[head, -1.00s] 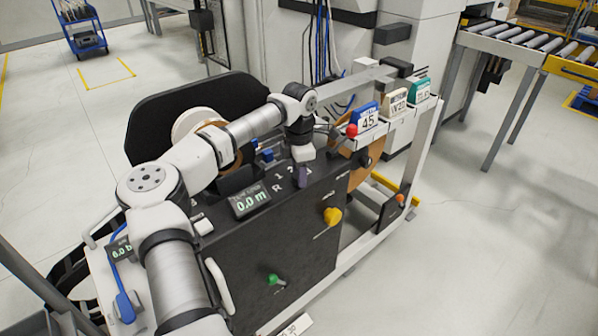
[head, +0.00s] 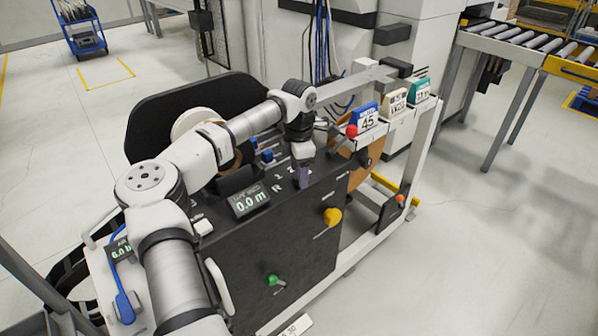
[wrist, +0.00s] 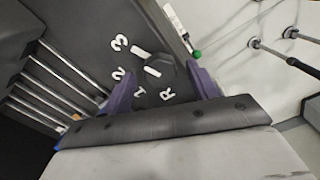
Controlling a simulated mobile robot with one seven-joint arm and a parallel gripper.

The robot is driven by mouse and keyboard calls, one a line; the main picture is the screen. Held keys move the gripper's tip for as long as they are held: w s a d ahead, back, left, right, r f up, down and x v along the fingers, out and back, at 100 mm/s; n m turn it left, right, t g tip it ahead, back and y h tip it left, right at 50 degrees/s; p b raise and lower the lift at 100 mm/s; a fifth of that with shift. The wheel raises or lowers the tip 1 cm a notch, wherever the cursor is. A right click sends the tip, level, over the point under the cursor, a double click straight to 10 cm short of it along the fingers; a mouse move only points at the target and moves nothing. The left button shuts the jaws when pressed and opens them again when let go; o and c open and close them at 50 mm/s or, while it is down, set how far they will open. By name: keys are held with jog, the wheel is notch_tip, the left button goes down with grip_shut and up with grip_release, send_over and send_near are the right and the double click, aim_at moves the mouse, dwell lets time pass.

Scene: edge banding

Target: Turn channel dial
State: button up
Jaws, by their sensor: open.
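The channel dial (wrist: 163,73) is a small black faceted knob with a white mark on it. White figures 1, 2, 3 and R stand around it on the dark panel. In the wrist view my gripper (wrist: 160,80) is open, with one purple finger on each side of the dial. I cannot tell whether either finger touches it. In the head view my gripper (head: 303,176) points down at the top panel beside the figures, and it hides the dial there.
The machine's dark top (head: 225,212) carries a display reading 0.0 m (head: 250,201). A red-knobbed lever (head: 351,131) and several coloured label holders stand close to the right. A yellow knob (head: 332,216) and a green knob (head: 273,280) are on the front face.

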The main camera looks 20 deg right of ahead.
notch_tip(320, 180, up, 13)
jog(key=b, duration=0.1)
dwell(0.5)
